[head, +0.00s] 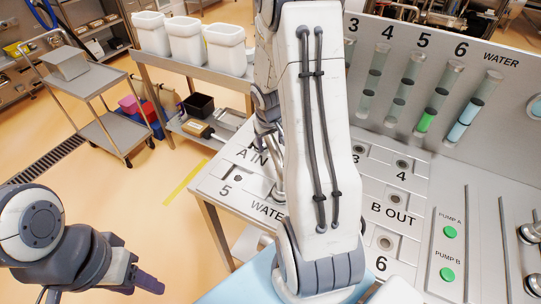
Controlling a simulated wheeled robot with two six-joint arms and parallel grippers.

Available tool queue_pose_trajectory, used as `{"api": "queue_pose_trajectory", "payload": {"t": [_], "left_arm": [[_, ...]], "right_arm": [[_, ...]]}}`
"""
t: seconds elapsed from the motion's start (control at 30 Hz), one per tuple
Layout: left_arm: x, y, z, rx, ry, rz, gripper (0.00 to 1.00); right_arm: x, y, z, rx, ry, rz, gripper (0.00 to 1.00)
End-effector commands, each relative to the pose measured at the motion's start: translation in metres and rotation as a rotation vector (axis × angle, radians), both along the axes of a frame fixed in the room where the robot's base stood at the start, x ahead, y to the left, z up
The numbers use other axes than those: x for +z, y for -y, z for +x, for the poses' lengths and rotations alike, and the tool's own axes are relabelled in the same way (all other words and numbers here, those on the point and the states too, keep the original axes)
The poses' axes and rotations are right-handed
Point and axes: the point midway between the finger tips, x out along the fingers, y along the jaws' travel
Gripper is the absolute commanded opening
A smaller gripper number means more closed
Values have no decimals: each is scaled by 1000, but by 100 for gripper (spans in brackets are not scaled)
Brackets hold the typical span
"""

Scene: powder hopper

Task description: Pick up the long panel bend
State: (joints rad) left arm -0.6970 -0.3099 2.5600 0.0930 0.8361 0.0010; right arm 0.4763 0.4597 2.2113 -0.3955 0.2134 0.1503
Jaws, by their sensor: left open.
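My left gripper (148,283) is low at the left, over the floor and away from the table. Its dark fingers show edge-on and nothing shows between them; it is open. My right arm, white with black hoses, crosses the middle of the view. Part of my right gripper (265,112) shows at the left edge of that arm; its fingers are mostly hidden. A shiny metal piece (278,165) shows just below it near A IN; I cannot tell whether it is the long panel bend or whether it is held. No other bend is clearly visible.
The metal panel table (225,190) has numbered ports and A IN and B OUT labels. Coloured tubes (428,119) stand on the back panel. Green pump buttons (450,232) and upright rods (467,240) are at right. White bins (186,40) and a cart (113,135) stand at left.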

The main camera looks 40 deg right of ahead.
Motion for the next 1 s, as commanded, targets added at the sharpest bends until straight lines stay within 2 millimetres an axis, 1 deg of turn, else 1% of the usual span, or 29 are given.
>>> {"api": "queue_pose_trajectory", "payload": {"t": [0.03, 0.07, 0.1, 0.13, 0.17, 1.0], "left_arm": [[0, 0, 0, 0, 0, 0, 50], [0, 0, 0, 0, 0, 0, 50], [0, 0, 0, 0, 0, 0, 50], [0, 0, 0, 0, 0, 0, 50], [0, 0, 0, 0, 0, 0, 50], [0, 0, 0, 0, 0, 0, 50]], "right_arm": [[0, 0, 0, 0, 0, 0, 45], [0, 0, 0, 0, 0, 0, 34], [0, 0, 0, 0, 0, 0, 18], [0, 0, 0, 0, 0, 0, 7], [0, 0, 0, 0, 0, 0, 0], [0, 0, 0, 3, -2, 0, 0]]}}
